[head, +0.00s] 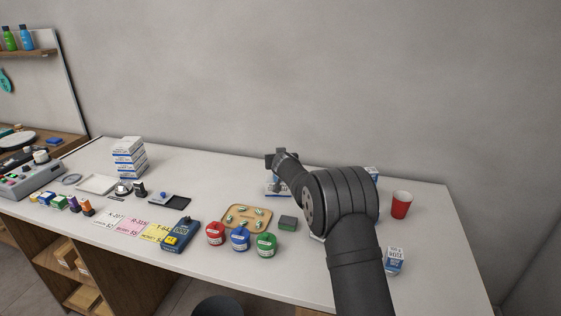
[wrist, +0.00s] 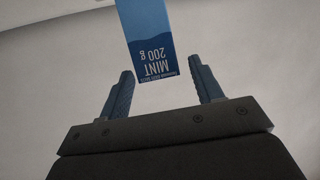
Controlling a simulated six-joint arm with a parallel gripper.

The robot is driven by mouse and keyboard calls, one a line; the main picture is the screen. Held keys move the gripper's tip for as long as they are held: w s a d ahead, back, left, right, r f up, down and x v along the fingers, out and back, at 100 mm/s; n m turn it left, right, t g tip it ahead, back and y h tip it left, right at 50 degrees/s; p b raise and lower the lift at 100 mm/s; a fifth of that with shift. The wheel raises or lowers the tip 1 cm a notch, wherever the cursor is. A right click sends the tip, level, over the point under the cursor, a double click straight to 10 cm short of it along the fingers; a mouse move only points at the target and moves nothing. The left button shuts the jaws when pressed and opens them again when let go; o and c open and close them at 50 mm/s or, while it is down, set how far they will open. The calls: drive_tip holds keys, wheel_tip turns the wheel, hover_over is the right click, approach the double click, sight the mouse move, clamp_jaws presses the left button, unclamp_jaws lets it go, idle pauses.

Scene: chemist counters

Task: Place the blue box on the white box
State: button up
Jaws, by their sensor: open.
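My gripper (head: 272,160) is at the back middle of the counter in the head view. In the wrist view its two fingers (wrist: 161,72) stand wide apart with nothing clamped. A blue box (wrist: 150,38) marked "MINT 200 g" shows upside down there, its near end in line with the gap between the fingertips; I cannot tell how far ahead it is. In the head view a white and blue box (head: 273,190) shows below the gripper, partly hidden. Another blue and white box (head: 371,171) is mostly behind my arm. Which of these is the mint box is unclear.
A stack of white boxes (head: 129,155) stands at the back left. Red, blue and green jars (head: 240,238) stand at the front beside a tan tray (head: 227,223). A red cup (head: 401,205) and a white and blue box (head: 394,261) are right of my arm.

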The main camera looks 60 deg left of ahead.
drive_tip(key=shift+v, duration=3)
drive_tip(key=shift+a+f, duration=0.1)
drive_tip(key=shift+a, duration=0.05)
drive_tip(key=shift+x, duration=3.15)
